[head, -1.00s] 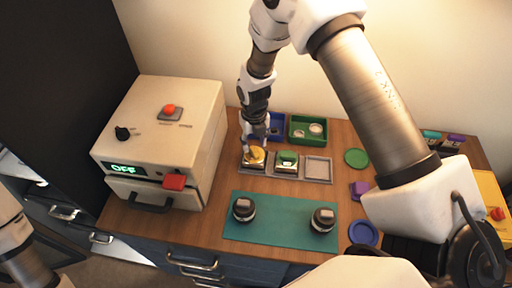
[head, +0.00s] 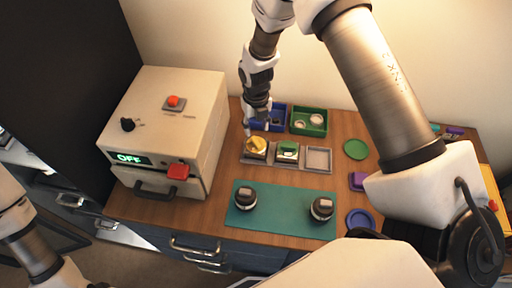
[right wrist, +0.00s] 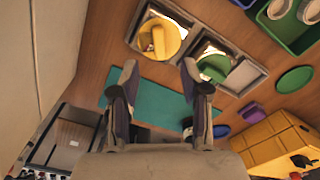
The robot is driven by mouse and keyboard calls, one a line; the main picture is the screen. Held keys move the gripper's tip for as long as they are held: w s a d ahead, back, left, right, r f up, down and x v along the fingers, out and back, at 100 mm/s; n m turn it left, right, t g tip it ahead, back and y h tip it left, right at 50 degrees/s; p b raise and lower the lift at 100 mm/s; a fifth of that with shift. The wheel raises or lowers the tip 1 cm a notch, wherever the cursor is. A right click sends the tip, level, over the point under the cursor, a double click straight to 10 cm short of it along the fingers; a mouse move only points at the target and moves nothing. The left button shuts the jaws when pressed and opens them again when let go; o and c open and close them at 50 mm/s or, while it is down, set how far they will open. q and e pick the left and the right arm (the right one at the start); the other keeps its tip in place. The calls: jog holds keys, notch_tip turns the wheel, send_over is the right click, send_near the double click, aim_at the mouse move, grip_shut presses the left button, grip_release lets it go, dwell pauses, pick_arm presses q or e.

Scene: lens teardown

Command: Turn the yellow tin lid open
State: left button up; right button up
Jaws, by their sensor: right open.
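The yellow tin lid (head: 257,144) is a round disc on a tin in the left compartment of the grey tray (head: 303,168). It also shows in the right wrist view (right wrist: 163,38), beyond my fingertips. It looks slightly tilted, but I cannot tell how far it is turned. My right gripper (head: 257,128) is open and empty, just above and behind the lid. Its two spread fingers show in the right wrist view (right wrist: 159,68), apart from the lid. My left arm shows at the left edge, but its gripper is out of view.
A green-lidded tin (head: 288,151) sits in the middle compartment; the right one is empty. Blue (head: 278,114) and green bins (head: 309,120) stand behind. A teal mat (head: 280,212) with two dark-knobbed pieces lies in front. A beige box reading OFF (head: 165,125) stands left.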

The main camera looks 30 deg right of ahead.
aim_at(256, 141)
notch_tip(256, 141, up, 6)
jog(key=p, duration=0.4)
jog(key=shift+p, duration=0.4)
jog(key=shift+f, duration=0.1)
dwell(0.7)
